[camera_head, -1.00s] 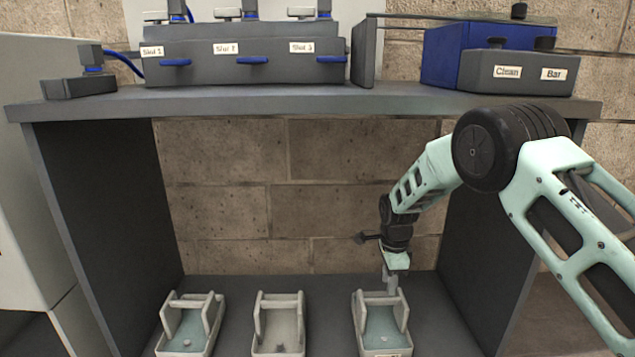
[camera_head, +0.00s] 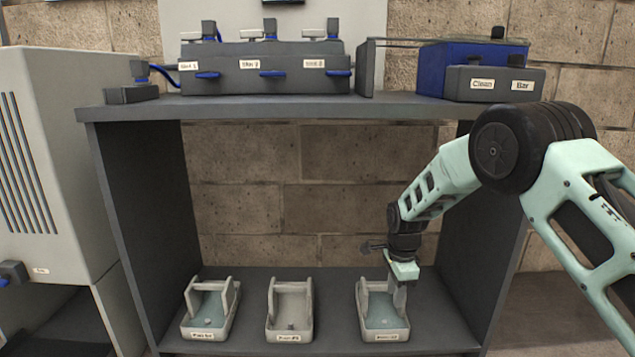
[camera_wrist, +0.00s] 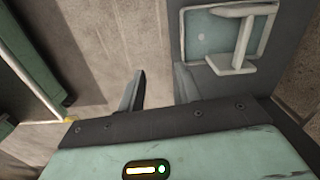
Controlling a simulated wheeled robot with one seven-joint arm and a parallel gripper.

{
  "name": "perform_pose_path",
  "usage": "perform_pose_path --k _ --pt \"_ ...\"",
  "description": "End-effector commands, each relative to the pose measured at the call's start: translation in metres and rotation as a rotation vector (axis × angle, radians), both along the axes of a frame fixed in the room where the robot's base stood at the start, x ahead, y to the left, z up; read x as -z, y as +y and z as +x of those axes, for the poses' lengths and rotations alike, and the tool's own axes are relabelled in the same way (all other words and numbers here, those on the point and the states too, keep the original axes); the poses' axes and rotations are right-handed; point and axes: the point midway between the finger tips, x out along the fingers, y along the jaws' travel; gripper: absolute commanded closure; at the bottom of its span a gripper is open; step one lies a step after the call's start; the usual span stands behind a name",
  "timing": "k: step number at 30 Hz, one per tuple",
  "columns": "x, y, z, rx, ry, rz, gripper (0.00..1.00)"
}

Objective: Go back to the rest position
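My gripper (camera_head: 400,290) points down in the lower bay of the grey bench, at the right-hand pallet tray (camera_head: 384,322). In the wrist view my gripper (camera_wrist: 158,88) has its two fingers apart with nothing between them. The right tray shows beside the fingers in the wrist view (camera_wrist: 202,35), with its teal floor and pale handle. Whether a finger touches the tray cannot be told from the head view. A left tray (camera_head: 208,322) with a teal floor and a middle grey tray (camera_head: 290,322) stand in the same row.
The bench top (camera_head: 400,108) lies above the bay, between dark side walls (camera_head: 150,210). On it are a slot block (camera_head: 265,82) with blue handles and a blue box (camera_head: 440,62) behind Clean and Bar labels. A grey cabinet (camera_head: 70,130) stands at left.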

Motion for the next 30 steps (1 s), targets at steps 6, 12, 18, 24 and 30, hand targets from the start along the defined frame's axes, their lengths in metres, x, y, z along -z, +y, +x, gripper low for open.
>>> perform_pose_path --k 6,12,18,24,30 --pt "-0.035 0.019 -0.022 -0.142 -0.002 0.03 0.66" --pt "-0.08 0.043 -0.058 -0.359 -0.007 0.067 0.66" --pt "-0.147 0.074 -0.125 -0.713 -0.03 0.11 0.66" --pt "-0.219 0.093 -0.235 -1.243 -0.068 0.126 0.66" --pt "-0.253 0.083 -0.325 -1.683 -0.09 0.095 0.66"
